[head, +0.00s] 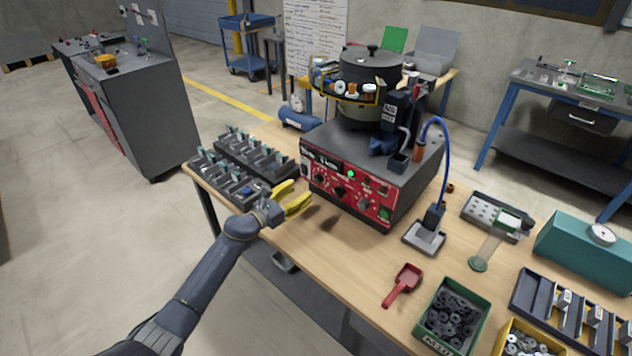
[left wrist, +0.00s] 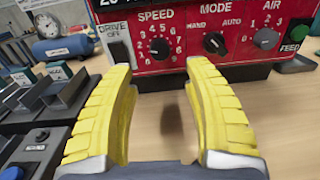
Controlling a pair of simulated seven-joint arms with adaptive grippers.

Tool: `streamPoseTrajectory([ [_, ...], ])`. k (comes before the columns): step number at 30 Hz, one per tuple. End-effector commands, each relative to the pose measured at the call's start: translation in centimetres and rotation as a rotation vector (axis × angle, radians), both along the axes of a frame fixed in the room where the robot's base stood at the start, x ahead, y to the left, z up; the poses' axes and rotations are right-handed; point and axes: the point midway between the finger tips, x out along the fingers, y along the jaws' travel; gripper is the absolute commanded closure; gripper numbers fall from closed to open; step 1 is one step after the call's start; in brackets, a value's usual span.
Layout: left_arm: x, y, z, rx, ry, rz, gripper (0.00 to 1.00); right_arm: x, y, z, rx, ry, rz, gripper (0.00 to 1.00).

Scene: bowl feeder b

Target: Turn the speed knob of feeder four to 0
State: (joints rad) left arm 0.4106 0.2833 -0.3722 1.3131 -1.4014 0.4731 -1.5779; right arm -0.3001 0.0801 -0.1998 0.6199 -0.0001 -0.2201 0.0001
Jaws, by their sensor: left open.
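The feeder's red front panel (head: 346,193) carries several black knobs. In the left wrist view the speed knob (left wrist: 159,48) sits under the label SPEED, inside a ring of white numbers; its pointer direction is too small to tell surely. The speed knob also shows small in the head view (head: 340,191). My left gripper (head: 301,191) has yellow fingers and is open and empty, in front of the panel's lower left. In the left wrist view its fingers (left wrist: 158,62) stand to either side of the speed knob, apart from it. My right gripper is not in view.
The mode knob (left wrist: 214,43) and air knob (left wrist: 266,38) are right of the speed knob; a green FEED button (left wrist: 299,32) is farther right. Dark fixture trays (head: 240,172) lie left of the feeder. A red scoop (head: 403,284) and green parts bin (head: 452,318) lie in front.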

Motion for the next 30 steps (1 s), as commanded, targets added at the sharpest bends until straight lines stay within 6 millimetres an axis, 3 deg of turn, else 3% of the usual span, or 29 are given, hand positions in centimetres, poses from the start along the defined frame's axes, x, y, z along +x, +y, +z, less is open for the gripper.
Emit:
streamPoseTrajectory([
  [12,5.0,-4.0,0.0,-0.002,0.001,0.001,0.49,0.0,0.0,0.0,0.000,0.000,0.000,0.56],
  [30,6.5,-5.2,0.0,-0.001,0.001,0.000,0.49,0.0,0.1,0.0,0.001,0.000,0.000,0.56],
])
